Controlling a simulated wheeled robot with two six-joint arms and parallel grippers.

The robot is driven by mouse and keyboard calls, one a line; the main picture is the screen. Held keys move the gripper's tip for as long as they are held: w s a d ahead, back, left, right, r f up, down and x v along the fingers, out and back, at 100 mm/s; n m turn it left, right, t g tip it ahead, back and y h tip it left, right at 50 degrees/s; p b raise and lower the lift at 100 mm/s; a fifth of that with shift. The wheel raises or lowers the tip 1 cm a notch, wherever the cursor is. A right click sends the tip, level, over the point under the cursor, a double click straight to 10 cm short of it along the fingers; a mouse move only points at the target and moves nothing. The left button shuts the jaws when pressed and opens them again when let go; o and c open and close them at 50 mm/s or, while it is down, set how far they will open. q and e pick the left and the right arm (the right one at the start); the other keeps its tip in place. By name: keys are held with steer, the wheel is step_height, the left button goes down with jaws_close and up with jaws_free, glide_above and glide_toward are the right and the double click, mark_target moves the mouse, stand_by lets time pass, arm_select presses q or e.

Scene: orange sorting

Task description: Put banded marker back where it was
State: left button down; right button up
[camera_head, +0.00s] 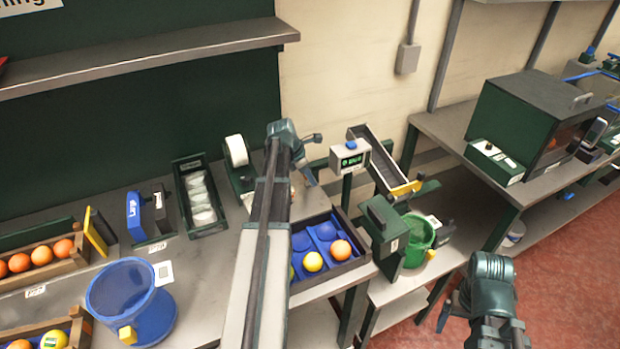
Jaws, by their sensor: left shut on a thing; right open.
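My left arm reaches up across the bench, and its gripper (312,160) is over the back of the bench, right of the white tape roll (236,151). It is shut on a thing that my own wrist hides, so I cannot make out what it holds. I cannot pick out a banded marker anywhere in this view. My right gripper (450,308) is open and empty at the lower right, above the red floor and apart from the bench.
A tray (348,268) with blue cups holds a yellow and an orange fruit beside my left arm. A blue mesh basket (122,290) and fruit crates stand at left. A scale display (350,160), sloped chute (372,150) and green bucket (420,240) stand at right.

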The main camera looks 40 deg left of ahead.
arm_select(q)
steer(key=shift+f+b, duration=0.55)
stand_by(0.4)
steer(key=shift+c, duration=1.2)
jaws_free()
steer(key=shift+r+p, duration=4.1)
steer(key=shift+f, duration=0.2)
step_height(320, 180, down, 6)
steer(key=b, duration=0.6)
steer(key=shift+r, duration=0.1)
